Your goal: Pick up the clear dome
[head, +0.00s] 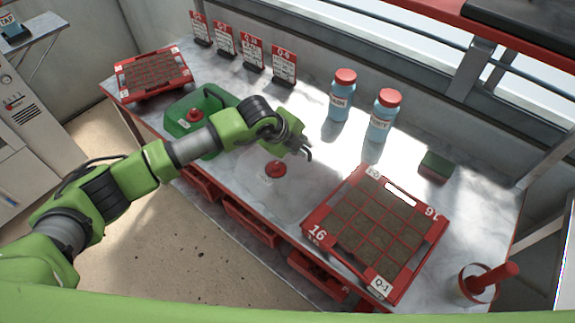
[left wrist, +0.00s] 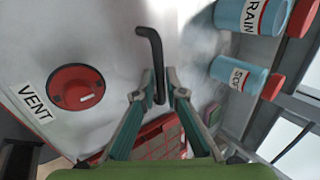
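The clear dome (head: 253,188) is see-through and only faintly outlined on the bench, with a red round vent knob (head: 275,169) on it. In the left wrist view the red vent knob (left wrist: 82,87) lies left of the fingers, beside a "VENT" label. My left gripper (head: 304,150) is at the right of the knob. In the left wrist view its fingers (left wrist: 160,88) are close together on both sides of a black bent bar (left wrist: 155,50), and look shut on it. The bar looks like a handle; its join to the dome is not visible. My right gripper is not in view.
A red seed tray marked 16 (head: 320,239) stands to the right. Two blue bottles (head: 341,100) (head: 380,122) stand behind. A green tub (head: 180,128) and another red tray (head: 150,75) are left. A red-handled tool (head: 490,282) and green block (head: 435,165) are right.

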